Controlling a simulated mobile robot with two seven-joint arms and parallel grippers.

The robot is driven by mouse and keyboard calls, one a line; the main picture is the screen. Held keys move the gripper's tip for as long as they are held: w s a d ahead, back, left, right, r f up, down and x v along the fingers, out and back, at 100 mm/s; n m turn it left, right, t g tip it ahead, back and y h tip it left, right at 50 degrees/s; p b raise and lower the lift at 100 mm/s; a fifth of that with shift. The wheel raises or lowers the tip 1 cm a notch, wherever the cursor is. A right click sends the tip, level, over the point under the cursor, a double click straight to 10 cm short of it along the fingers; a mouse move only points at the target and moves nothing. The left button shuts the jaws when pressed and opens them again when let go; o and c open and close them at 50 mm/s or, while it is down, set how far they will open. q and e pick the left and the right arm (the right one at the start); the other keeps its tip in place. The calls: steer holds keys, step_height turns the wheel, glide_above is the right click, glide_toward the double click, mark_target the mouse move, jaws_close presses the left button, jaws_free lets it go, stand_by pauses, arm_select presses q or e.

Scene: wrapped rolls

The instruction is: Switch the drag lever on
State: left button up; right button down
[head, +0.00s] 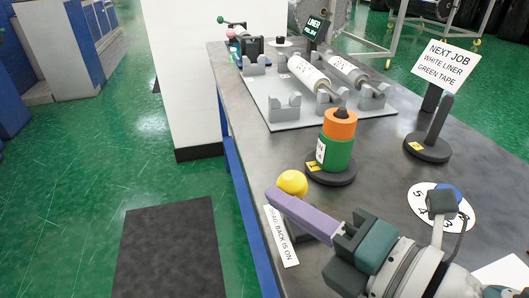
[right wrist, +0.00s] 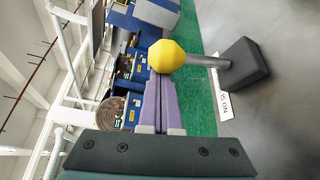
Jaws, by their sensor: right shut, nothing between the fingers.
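The drag lever has a yellow knob (head: 292,182) near the left edge of the bench. In the right wrist view, its knob (right wrist: 166,56) tops a grey stem (right wrist: 207,63) rising from a dark block (right wrist: 246,64). A label (head: 281,237) reading "DRAG: BACK IS ON" lies beside the base. My right gripper (head: 273,195) has its purple fingers together and empty, with their tips right beside the knob. The fingers hide the stem in the head view. I cannot tell whether they touch the knob. My left gripper is not in view.
Green and orange tape rolls (head: 337,146) stand stacked on a dark base behind the lever. A dark post (head: 437,125), a numbered dial (head: 421,203) and a job sign (head: 446,64) are to the right. Wrapped rolls (head: 308,72) lie on a grey rack farther back.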

mark_target(306, 185)
steer(key=shift+w+d+r+m+y, duration=0.2)
steer(key=shift+d+m, duration=0.1)
steer(key=shift+d, duration=0.1)
steer(key=shift+w+d+r+m+y, duration=0.1)
steer(key=shift+d+m+y, duration=0.1)
steer(key=shift+d+m, duration=0.15)
steer(key=shift+w+d+r+b, duration=0.1)
steer(key=shift+w+d+b, duration=0.1)
steer(key=shift+d, duration=0.35)
steer(key=shift+w+d+r+b, duration=0.1)
steer(key=shift+d+b, duration=0.05)
steer(key=shift+d, duration=0.35)
steer(key=shift+w+d+f+b, duration=0.1)
steer(key=shift+w+d+b, duration=0.1)
steer(key=shift+d, duration=0.35)
steer(key=shift+w+d+f+b, duration=0.1)
steer(key=shift+d+f+b, duration=0.1)
steer(key=shift+d, duration=0.4)
steer(key=shift+w+d+f+b, duration=0.1)
steer(key=shift+d+b, duration=0.1)
steer(key=shift+d, duration=0.55)
steer(key=shift+w+d+f+t, duration=0.1)
steer(key=shift+t, duration=0.2)
steer(key=shift+s+d, duration=0.35)
steer(key=shift+s, duration=0.05)
steer(key=v, duration=0.8)
steer(key=shift+s, duration=0.4)
